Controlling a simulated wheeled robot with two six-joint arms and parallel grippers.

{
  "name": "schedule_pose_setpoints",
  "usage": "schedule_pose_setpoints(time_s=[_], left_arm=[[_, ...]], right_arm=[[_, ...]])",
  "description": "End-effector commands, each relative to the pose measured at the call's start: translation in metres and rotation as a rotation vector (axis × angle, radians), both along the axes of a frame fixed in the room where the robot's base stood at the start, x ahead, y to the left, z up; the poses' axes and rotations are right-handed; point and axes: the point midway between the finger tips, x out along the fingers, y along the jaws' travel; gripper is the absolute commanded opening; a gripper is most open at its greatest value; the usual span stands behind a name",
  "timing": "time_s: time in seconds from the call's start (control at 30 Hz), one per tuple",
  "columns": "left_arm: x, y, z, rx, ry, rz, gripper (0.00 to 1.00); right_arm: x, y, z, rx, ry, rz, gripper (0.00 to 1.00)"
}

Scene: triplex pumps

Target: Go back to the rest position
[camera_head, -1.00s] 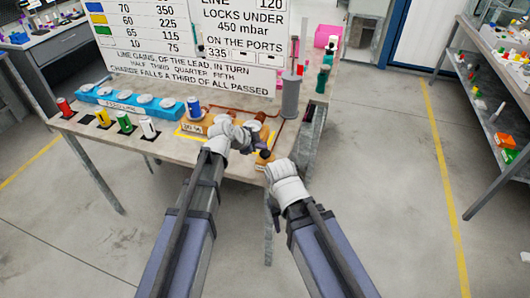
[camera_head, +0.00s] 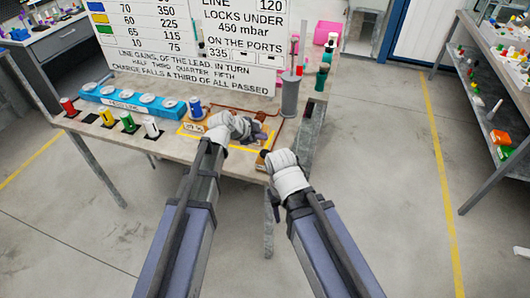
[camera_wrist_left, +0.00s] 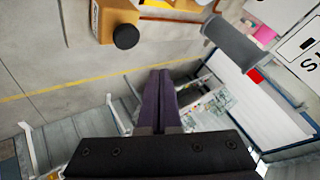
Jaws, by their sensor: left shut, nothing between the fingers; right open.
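My left gripper (camera_head: 258,134) is over the right front part of the workbench, near the brown fittings. Its dark purple fingers (camera_wrist_left: 160,84) are together and empty in the left wrist view. My right gripper (camera_head: 279,206) is lower, just off the bench's front right corner; its fingers are dark and small, mostly masked by the white wrist. A wooden block with a black knob (camera_wrist_left: 126,37) shows beyond the left fingers, apart from them.
The workbench (camera_head: 160,155) carries a blue holder (camera_head: 133,103), several coloured cylinders, a grey post (camera_head: 290,97) and a lettered board (camera_head: 190,45). A shelf unit (camera_head: 490,110) stands at right. The floor (camera_head: 390,150) between them is clear.

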Motion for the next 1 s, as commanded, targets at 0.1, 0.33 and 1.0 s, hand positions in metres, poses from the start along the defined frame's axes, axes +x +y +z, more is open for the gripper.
schedule_pose_setpoints(time_s=[0.1, 0.33, 1.0], left_arm=[[0.0, 0.0, 0.0, 0.0, 0.0, 0.0, 0.0], [0.0, 0.0, 0.0, 0.0, 0.0, 0.0, 0.0], [-0.214, 0.023, -0.065, 0.151, 0.747, 0.803, 0.0]], right_arm=[[0.0, 0.0, 0.0, 0.0, 0.0, 0.0, 0.5], [0.0, 0.0, 0.0, 0.0, 0.0, 0.0, 0.5], [0.0, 0.0, 0.0, 0.0, 0.0, 0.0, 0.5]])
